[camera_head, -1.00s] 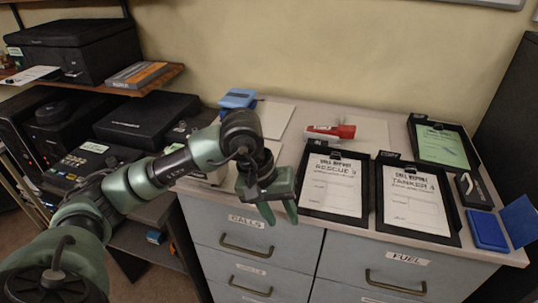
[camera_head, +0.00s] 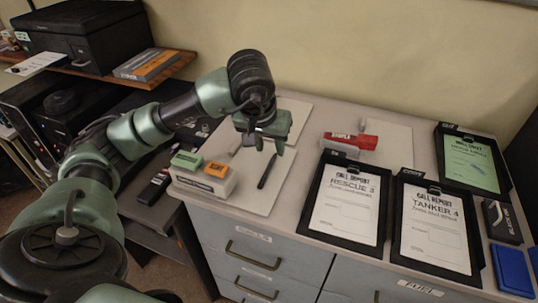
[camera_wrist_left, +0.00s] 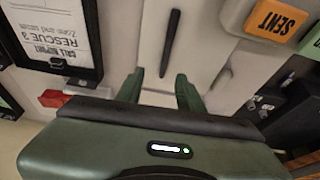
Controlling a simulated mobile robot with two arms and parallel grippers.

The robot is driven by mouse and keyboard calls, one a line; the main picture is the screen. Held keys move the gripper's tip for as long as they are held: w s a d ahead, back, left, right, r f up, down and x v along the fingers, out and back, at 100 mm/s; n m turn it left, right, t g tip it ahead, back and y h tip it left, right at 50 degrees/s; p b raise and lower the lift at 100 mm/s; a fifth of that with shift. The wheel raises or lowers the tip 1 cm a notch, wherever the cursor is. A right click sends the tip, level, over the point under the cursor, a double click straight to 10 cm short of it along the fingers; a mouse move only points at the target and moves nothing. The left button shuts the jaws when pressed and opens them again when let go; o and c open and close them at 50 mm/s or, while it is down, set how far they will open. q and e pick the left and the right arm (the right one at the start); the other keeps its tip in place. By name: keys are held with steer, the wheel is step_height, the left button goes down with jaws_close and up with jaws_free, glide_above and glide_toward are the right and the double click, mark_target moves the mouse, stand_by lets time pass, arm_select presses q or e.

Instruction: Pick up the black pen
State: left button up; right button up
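The black pen (camera_head: 267,170) lies on a pale sheet (camera_head: 250,200) on the counter, left of the clipboards. It also shows upright in the picture in the left wrist view (camera_wrist_left: 170,43), beyond my fingertips. My left gripper (camera_head: 264,143) is above the counter, just behind the pen in the head view. In the left wrist view its two fingers (camera_wrist_left: 159,84) are apart with nothing between them. The pen lies ahead of the gap and does not appear touched. My right gripper is not in view.
A white holder (camera_head: 205,183) with green and orange stamps stands left of the pen. To the right are the RESCUE 3 clipboard (camera_head: 344,205), the TANKER 4 clipboard (camera_head: 433,225) and a red marker-like object (camera_head: 352,141). The counter's front edge is close.

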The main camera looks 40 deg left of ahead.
mark_target(272, 161)
arm_select(q)
steer(key=shift+w+a+f, duration=0.35)
steer(key=shift+w+a, duration=0.4)
steer(key=shift+w, duration=0.05)
steer(key=shift+s+d+f, duration=0.15)
steer(key=shift+d+f, duration=0.05)
steer(key=shift+f, duration=0.4)
steer(key=p+x, duration=0.1)
steer(key=x, duration=0.4)
steer(key=shift+s+f+p, duration=0.15)
steer(key=shift+p, duration=0.25)
steer(key=shift+f, duration=0.15)
jaws_close()
steer(key=shift+s, duration=0.1)
